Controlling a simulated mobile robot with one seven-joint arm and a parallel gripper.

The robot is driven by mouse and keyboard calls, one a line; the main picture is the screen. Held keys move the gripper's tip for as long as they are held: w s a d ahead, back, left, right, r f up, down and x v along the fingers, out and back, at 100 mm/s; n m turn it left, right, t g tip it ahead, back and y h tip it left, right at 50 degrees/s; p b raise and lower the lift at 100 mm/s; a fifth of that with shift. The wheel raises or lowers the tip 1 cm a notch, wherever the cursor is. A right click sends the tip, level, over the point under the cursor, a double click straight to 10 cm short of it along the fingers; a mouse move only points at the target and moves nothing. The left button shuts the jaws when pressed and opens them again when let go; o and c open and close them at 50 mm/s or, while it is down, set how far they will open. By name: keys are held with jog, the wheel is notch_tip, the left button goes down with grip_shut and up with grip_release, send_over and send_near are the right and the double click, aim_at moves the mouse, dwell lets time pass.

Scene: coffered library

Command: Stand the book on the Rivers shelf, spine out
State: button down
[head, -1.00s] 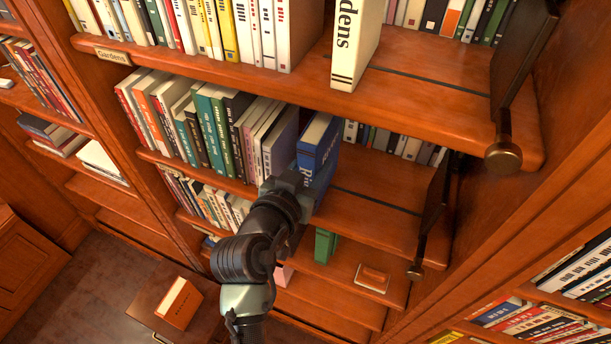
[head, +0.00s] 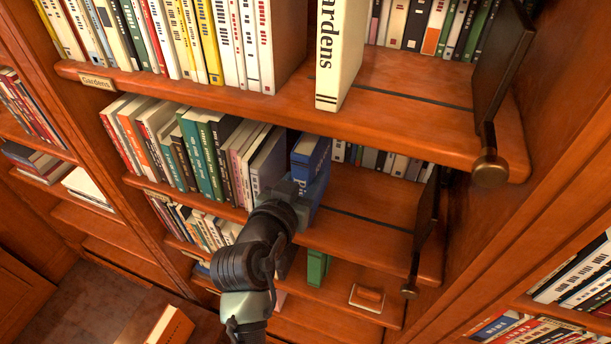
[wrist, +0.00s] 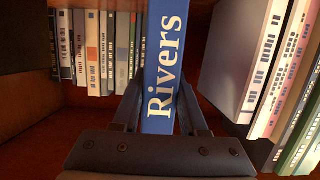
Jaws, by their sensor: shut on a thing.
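The blue book (head: 309,160) stands upright on the middle shelf (head: 375,240), just right of the row of books there. In the wrist view its spine (wrist: 163,60) faces me and reads "Rivers". My gripper (head: 295,190) is shut on the book by its spine edge; in the wrist view the two fingers (wrist: 160,118) press on both sides of the spine. Whether the book's bottom touches the shelf is hidden behind my gripper and arm. A gap shows between the book and the row in the wrist view.
A dark bookend (head: 427,225) stands at the shelf's right end, with free room between it and the book. The shelf above holds a white "Gardens" book (head: 338,55) and overhangs. A row of books (head: 215,150) fills the left. More books stand behind.

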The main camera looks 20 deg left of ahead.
jog(key=shift+c, duration=2)
grip_release()
jog(key=shift+o, duration=0.2)
jog(key=shift+f, duration=0.3)
jog(key=b+v, duration=0.3)
jog(key=v, duration=1)
jog(key=shift+r+b, duration=0.15)
jog(key=shift+b, duration=0.15)
jog(key=shift+s, duration=0.1)
